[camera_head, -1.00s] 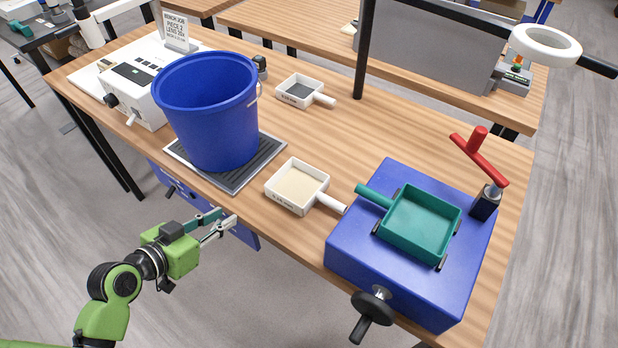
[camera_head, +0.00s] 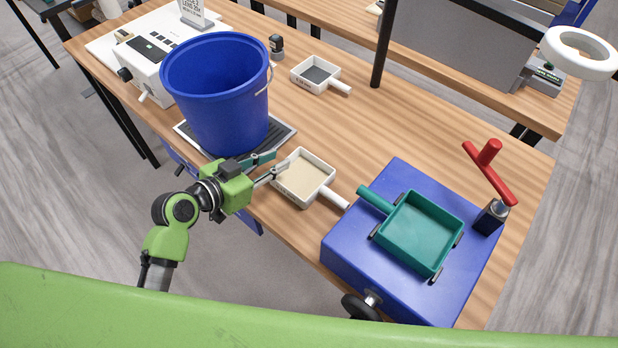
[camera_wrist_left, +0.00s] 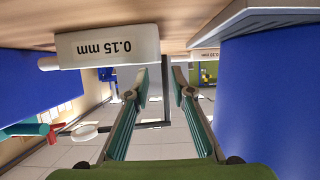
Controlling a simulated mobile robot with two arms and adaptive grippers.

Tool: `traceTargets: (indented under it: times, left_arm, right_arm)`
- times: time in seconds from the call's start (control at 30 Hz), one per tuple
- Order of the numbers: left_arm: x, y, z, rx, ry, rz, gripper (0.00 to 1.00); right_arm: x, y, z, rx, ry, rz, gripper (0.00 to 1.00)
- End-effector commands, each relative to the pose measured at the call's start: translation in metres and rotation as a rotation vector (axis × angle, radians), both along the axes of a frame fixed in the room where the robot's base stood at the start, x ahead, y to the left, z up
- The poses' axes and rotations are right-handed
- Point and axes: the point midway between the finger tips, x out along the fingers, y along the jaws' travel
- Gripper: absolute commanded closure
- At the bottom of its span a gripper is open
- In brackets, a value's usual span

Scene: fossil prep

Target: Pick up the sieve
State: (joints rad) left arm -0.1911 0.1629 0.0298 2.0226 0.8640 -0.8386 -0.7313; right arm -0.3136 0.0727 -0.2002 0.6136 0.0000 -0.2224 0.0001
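A white square sieve with a beige mesh (camera_head: 303,178) lies on the wooden table, its handle pointing right toward the blue box. In the left wrist view its white side (camera_wrist_left: 107,47) carries an upside-down "0.15 mm" label at the upper left. A second white sieve with a dark mesh (camera_head: 315,75) lies farther back. A teal sieve (camera_head: 420,233) sits on the blue box (camera_head: 350,240). My left gripper (camera_head: 279,163) is open and empty at the near left side of the beige-mesh sieve; the wrist view shows its fingers (camera_wrist_left: 160,88) apart with nothing between them. My right gripper is out of view.
A large blue bucket (camera_head: 215,100) stands on a dark ribbed platform (camera_head: 280,133) close behind my left gripper. A red-handled crank (camera_head: 489,172) rises beside the teal sieve. A black post (camera_head: 381,45) stands farther back. The table between the white sieves is clear.

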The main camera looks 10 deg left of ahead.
Motion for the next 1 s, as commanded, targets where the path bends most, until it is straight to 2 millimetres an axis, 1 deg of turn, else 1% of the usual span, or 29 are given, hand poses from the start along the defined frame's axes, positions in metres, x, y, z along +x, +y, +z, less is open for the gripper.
traceTargets:
  times: [0.17, 0.3, 0.4, 0.5, 0.77, 0.8, 0.87, 0.9, 1.0]
  left_arm:
    - [0.009, -0.006, -0.007, -0.003, 0.002, 0.002, 0.78]
    - [0.020, -0.014, -0.020, -0.004, 0.003, 0.002, 0.78]
    - [0.030, -0.019, -0.025, -0.002, 0.000, 0.001, 0.78]
    - [0.035, -0.024, -0.030, -0.001, 0.002, 0.001, 0.78]
    - [0.037, -0.025, -0.032, 0.001, 0.000, 0.000, 0.78]
    - [0.037, -0.025, -0.032, 0.001, 0.001, 0.000, 0.80]
    - [0.037, -0.025, -0.032, 0.001, 0.001, 0.000, 0.96]
    - [0.037, -0.025, -0.032, 0.001, 0.001, 0.000, 1.00]
    - [0.037, -0.025, -0.032, 0.001, 0.001, 0.000, 1.00]
  right_arm:
    - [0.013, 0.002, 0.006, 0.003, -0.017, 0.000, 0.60]
    - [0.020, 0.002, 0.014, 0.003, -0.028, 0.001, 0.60]
    - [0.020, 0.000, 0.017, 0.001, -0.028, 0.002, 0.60]
    - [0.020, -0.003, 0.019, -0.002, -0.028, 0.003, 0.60]
    - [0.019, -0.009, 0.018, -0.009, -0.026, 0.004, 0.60]
    - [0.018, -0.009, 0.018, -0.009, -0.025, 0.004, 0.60]
    - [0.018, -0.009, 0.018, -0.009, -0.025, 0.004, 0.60]
    - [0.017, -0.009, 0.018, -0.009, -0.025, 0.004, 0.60]
    - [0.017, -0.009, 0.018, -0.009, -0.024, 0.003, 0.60]
